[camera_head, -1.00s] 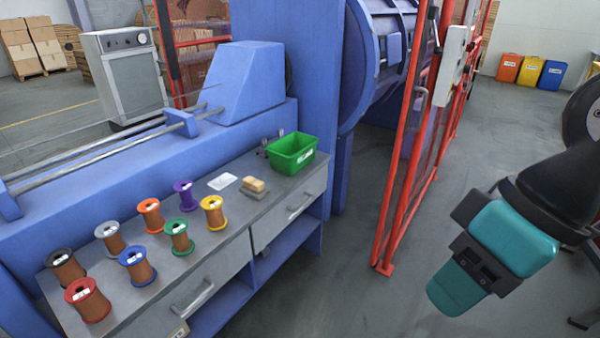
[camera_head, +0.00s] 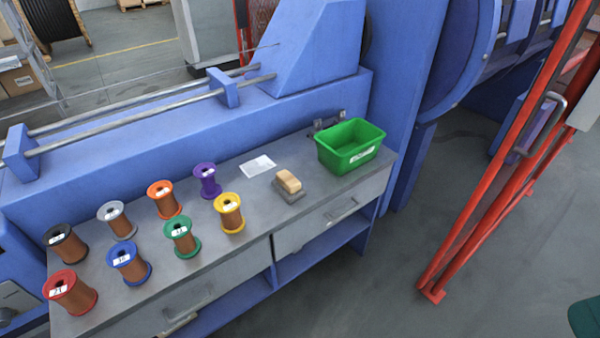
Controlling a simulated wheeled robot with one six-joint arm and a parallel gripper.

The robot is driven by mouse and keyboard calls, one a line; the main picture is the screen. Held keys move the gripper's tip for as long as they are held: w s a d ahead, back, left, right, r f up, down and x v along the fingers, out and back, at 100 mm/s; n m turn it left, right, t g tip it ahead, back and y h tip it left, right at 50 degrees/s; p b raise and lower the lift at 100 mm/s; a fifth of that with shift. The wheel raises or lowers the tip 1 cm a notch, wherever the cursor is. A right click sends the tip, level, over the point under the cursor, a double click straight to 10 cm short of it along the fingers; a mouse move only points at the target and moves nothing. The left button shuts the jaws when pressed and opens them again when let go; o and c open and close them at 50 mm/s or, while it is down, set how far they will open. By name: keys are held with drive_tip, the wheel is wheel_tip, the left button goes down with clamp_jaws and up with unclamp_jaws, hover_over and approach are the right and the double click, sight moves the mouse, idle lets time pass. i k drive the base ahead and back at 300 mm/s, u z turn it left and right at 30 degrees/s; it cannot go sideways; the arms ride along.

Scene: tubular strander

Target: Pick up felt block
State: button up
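The felt block appears to be the small block with a tan top (camera_head: 288,181) and a grey base (camera_head: 289,194). It lies on the grey bench top (camera_head: 215,262), right of the yellow spool and in front of the green bin. Nothing touches it from above. My gripper is not in view; only a dark teal piece, likely of my arm, shows at the lower right corner, far from the block.
A green bin (camera_head: 350,146) stands at the bench's right end. Several copper wire spools, including a yellow-rimmed one (camera_head: 229,213), stand on the left. A white card (camera_head: 257,166) lies behind the block. A red guard frame (camera_head: 505,150) rises at right, with open floor before it.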

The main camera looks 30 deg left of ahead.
sight(286, 184)
drive_tip(key=u, duration=0.3)
drive_tip(key=i, duration=0.7)
drive_tip(key=u, duration=0.95)
drive_tip(key=i, duration=0.5)
drive_tip(key=u, duration=0.35)
